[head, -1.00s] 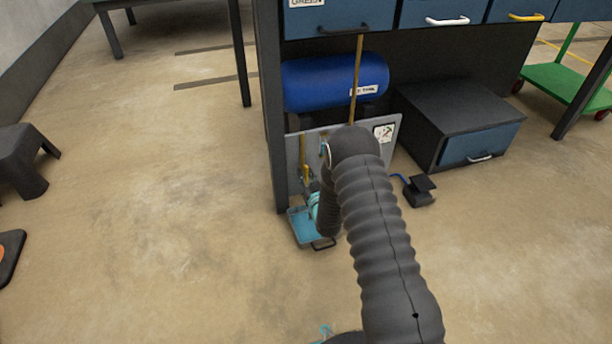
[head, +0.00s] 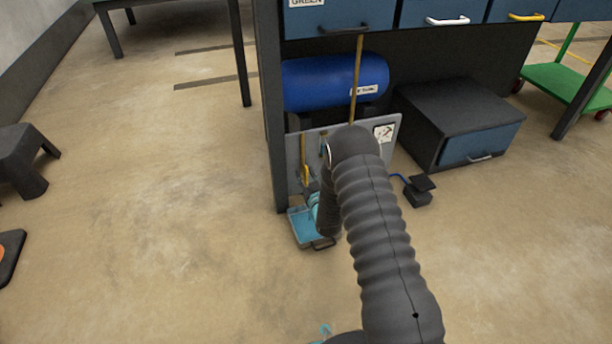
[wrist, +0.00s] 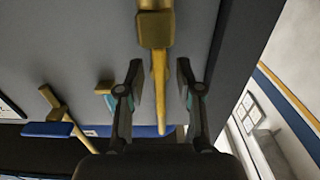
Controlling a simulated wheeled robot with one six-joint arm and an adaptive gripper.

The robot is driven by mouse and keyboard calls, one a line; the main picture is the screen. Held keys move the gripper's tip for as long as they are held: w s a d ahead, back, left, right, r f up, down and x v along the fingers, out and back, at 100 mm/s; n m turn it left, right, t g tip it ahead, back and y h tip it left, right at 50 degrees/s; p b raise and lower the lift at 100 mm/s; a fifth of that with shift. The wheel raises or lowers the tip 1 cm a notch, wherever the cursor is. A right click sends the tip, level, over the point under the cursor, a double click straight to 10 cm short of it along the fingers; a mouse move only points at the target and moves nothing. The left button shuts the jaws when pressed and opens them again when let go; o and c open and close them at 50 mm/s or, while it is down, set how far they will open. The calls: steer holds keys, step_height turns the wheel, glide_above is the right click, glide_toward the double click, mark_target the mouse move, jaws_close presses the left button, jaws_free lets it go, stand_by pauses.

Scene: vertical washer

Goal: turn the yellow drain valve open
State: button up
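The yellow drain valve (wrist: 155,30) is on a grey panel, and its long yellow lever (wrist: 160,88) runs down the wrist view. My gripper (wrist: 160,80) is open, with one finger on each side of the lever. Gaps show between the lever and both fingers, so it is not gripped. In the head view the yellow valve (head: 306,172) shows at the left part of the panel (head: 293,160), under the bench. My dark ribbed arm hides the panel's middle and most of my gripper there.
A second valve with a blue handle (wrist: 47,130) is at the left in the wrist view. A blue tank (head: 320,84) lies above the panel. A bench leg (head: 270,120) stands close at left, a dark cabinet (head: 440,110) at right. A light-blue tray (head: 308,232) lies on the floor below.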

steer(key=v, duration=1.2)
stand_by(0.3)
